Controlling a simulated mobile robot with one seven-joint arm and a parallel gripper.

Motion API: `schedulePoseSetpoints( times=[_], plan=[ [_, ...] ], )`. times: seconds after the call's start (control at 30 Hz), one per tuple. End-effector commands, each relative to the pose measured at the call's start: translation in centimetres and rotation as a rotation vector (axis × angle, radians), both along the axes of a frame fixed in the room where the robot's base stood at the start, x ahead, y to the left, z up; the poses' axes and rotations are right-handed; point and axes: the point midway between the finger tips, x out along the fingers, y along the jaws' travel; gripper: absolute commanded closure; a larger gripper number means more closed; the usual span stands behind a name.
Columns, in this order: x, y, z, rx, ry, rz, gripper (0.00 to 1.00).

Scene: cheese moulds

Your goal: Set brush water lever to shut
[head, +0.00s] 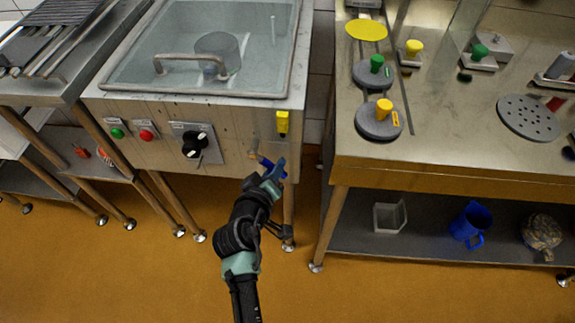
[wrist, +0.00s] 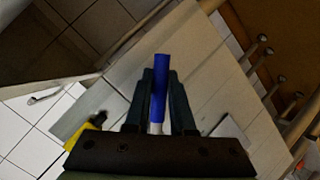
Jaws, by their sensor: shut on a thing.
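A blue lever handle (head: 266,163) sticks out low on the right end of the steel machine's front panel. In the wrist view the blue handle (wrist: 161,75) lies between my two fingers, with its tip showing past them and a pale stem below. My gripper (head: 273,175) is shut on this handle; it also shows in the wrist view (wrist: 160,100). My fingers hide part of the lever in the head view. I cannot read its label, nor tell its shut position.
A black knob (head: 194,144), a red button (head: 147,135) and a green button (head: 117,133) are further left. The steel table (head: 450,165) stands close on the right. The orange floor below is clear.

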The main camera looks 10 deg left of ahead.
Motion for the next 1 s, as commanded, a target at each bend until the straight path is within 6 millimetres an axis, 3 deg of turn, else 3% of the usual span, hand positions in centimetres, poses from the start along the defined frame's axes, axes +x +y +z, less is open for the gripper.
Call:
schedulePoseSetpoints(
  times=[0.6, 1.0],
  plan=[
    [-0.1, 3.1, -1.6, 0.546, 0.003, -0.004, 1.00],
    [-0.1, 4.4, -1.8, 0.720, 0.003, -0.002, 1.00]
  ],
)
